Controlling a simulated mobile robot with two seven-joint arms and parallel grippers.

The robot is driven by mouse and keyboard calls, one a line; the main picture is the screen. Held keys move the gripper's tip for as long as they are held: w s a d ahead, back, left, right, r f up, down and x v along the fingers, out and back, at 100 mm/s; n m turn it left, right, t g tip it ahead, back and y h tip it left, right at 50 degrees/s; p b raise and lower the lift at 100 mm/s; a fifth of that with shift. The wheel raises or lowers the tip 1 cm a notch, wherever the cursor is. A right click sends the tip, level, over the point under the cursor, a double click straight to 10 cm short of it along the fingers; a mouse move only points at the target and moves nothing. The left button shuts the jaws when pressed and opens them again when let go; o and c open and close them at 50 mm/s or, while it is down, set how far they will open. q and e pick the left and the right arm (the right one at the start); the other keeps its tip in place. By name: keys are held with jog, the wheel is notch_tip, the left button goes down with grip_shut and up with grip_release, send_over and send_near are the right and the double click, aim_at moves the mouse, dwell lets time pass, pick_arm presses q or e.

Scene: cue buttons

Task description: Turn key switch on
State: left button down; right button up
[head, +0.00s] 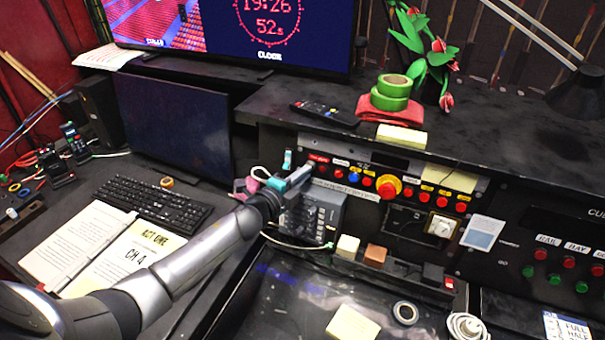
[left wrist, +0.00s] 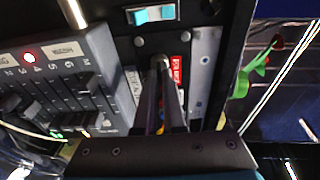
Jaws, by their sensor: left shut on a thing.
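The key switch (left wrist: 161,63) shows in the left wrist view as a small metal piece between my fingertips, beside a red label (left wrist: 181,69). My left gripper (head: 308,169) is at the left end of the black control panel (head: 290,144) in the head view. In the left wrist view its two fingers (left wrist: 164,70) are shut on the key switch. The fingers hide most of the switch, so I cannot tell which way it is turned. My right gripper is in neither view.
A grey fader box (left wrist: 66,82) stands close beside my left gripper. Right along the panel are several buttons, including a large red-and-yellow one (head: 387,187), and a white dial (head: 441,227). Green tape (head: 391,92) and a red cloth (head: 388,114) lie on the shelf above.

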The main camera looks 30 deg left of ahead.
pick_arm(q)
jog(key=c, duration=1)
grip_release()
jog(key=s+a+r, duration=0.1)
jog(key=s+r, duration=0.1)
jog(key=s, duration=1.3)
jog(key=shift+a+b, duration=0.25)
jog(key=shift+b, duration=0.2)
jog(key=shift+r, duration=0.15)
jog(key=shift+s, duration=0.1)
